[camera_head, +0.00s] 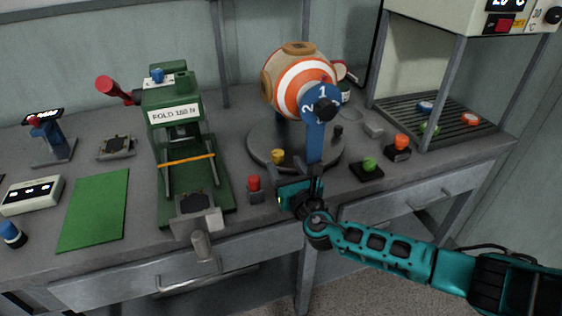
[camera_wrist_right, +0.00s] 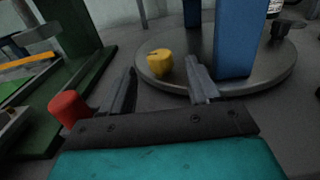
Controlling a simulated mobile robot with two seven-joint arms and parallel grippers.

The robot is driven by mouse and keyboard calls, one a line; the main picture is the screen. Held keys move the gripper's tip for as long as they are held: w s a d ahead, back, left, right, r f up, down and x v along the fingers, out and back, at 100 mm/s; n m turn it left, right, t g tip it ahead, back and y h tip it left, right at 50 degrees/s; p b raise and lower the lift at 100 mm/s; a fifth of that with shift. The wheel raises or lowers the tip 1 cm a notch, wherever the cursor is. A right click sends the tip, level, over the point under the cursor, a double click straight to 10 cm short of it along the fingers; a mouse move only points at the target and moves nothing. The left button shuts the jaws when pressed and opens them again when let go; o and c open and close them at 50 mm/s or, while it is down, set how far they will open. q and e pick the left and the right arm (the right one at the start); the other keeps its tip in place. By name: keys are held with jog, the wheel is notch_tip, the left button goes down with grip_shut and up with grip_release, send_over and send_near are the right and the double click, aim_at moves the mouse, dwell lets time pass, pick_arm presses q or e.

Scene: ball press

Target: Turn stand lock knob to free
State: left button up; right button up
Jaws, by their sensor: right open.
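The stand is a round grey base (camera_head: 262,152) with a blue upright (camera_head: 315,145) holding a striped orange and white ball (camera_head: 300,80). A yellow knob (camera_head: 278,156) sits at the base's front left; it also shows in the right wrist view (camera_wrist_right: 160,63), with a dark line on its top. I take it for the stand lock knob; no label is readable. My right gripper (camera_head: 302,187) is open and empty in front of the base. In the wrist view its fingers point toward the base, with the knob beyond and between the tips, apart from them. My left gripper is out of view.
A red knob (camera_head: 254,184) stands just left of my right gripper, near the green press (camera_head: 172,200). Green (camera_head: 369,164) and orange (camera_head: 401,142) buttons are on the right. A black knob (camera_head: 325,109) is on the numbered blue disc. The table's front edge is close below.

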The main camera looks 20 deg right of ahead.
aim_at(280, 158)
jog(key=w, duration=0.2)
jog(key=shift+w+a, duration=0.1)
jog(key=shift+w, duration=0.2)
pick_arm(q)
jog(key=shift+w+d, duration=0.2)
pick_arm(e)
jog(key=shift+w, duration=0.5)
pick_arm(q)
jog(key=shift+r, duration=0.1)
pick_arm(e)
jog(key=shift+c, duration=0.4)
